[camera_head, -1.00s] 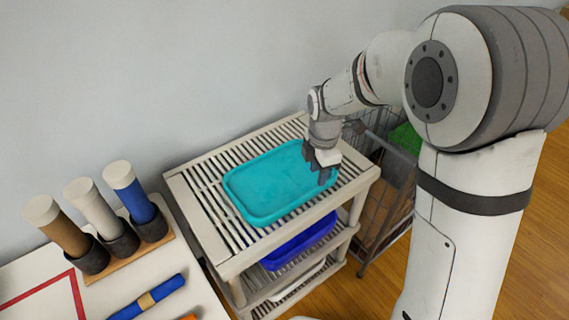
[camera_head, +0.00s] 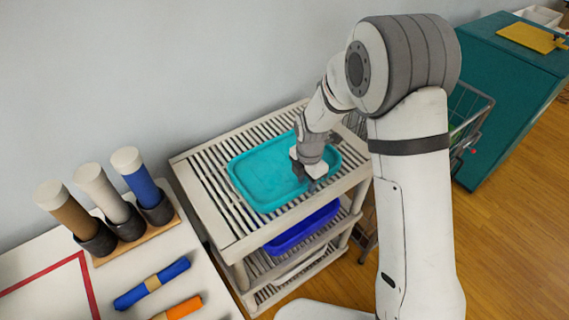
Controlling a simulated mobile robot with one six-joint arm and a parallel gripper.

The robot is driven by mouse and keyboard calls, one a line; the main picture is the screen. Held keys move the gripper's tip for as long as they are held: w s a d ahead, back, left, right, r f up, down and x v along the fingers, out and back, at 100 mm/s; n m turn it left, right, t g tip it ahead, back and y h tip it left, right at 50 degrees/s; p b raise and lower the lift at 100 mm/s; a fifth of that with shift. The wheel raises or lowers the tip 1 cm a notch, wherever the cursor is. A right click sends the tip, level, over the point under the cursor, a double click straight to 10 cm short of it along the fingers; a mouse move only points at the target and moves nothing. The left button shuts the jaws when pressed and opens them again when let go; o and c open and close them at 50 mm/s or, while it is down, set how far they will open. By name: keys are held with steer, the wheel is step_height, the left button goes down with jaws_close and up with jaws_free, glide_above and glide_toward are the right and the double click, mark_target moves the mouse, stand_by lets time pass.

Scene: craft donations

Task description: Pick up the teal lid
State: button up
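The teal lid (camera_head: 262,178) lies flat, rim up, on the top shelf of a pale slatted rack (camera_head: 213,210). My gripper (camera_head: 309,178) points down over the right part of the lid, inside its rim in the picture. The fingertips are small and partly hidden by my wrist, so I cannot tell how far apart they are or whether they touch the lid. Nothing shows between them.
A blue tray (camera_head: 300,228) sits on the rack's middle shelf. At left, a white table (camera_head: 40,270) holds upright rolls in dark cups, a blue roll (camera_head: 150,284) and an orange roll (camera_head: 182,308). A wire cart (camera_head: 468,110) and teal cabinet (camera_head: 500,90) stand at right.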

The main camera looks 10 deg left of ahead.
steer(key=shift+c, duration=0.3)
jaws_close()
steer(key=shift+r, duration=0.15)
